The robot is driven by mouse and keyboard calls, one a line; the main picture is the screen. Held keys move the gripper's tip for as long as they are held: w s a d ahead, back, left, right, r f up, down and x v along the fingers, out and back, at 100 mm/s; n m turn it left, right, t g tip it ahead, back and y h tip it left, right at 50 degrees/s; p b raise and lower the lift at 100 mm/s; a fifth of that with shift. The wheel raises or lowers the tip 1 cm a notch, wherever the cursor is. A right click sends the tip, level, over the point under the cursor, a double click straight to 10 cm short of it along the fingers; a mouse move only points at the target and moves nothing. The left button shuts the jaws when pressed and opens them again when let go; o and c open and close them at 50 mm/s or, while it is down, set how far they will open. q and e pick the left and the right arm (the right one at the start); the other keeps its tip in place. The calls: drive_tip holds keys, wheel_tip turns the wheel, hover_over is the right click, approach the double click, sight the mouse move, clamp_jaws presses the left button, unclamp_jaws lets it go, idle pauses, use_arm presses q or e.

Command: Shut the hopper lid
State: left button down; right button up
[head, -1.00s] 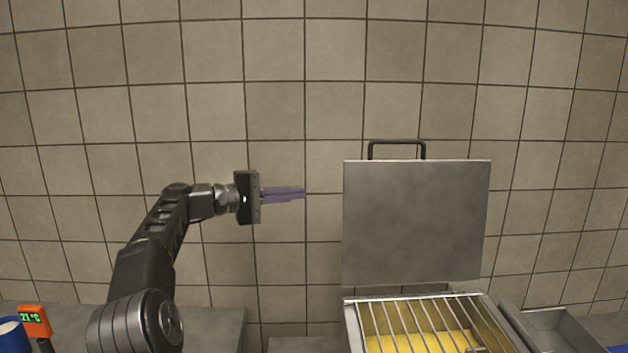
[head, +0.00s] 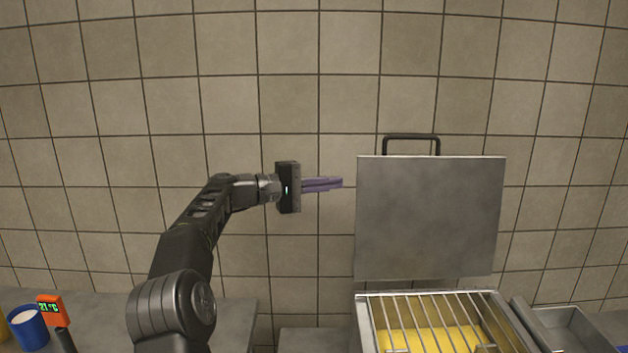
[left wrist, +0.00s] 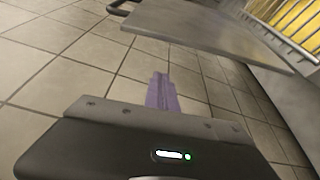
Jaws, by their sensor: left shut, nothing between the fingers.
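The hopper lid (head: 430,218) is a grey metal plate standing upright at the back of the hopper, with a dark bar handle (head: 411,138) on its top edge. The hopper (head: 362,322) below is open, with a metal grate over yellow contents. My left gripper (head: 341,183) has purple fingers, shut and empty, pointing right. It is a little left of the lid's upper left edge and appears apart from it. In the left wrist view the fingers (left wrist: 162,78) are closed together, and the lid (left wrist: 215,35) shows beyond them with its handle (left wrist: 121,8). My right gripper is not in view.
A metal tray (head: 528,318) stands right of the hopper. At the lower left are a blue cup (head: 28,326) and an orange temperature display (head: 53,310) on a grey counter (head: 240,318). A tiled wall (head: 180,90) rises behind everything.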

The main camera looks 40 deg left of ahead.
use_arm(q)
drive_tip(key=shift+s+d+r+p, duration=0.1)
drive_tip(key=shift+d+p, duration=0.15)
drive_tip(key=shift+d, duration=0.9)
drive_tip(key=shift+s+d+r+p, duration=0.1)
drive_tip(key=shift+d+p, duration=0.1)
drive_tip(key=shift+d, duration=0.9)
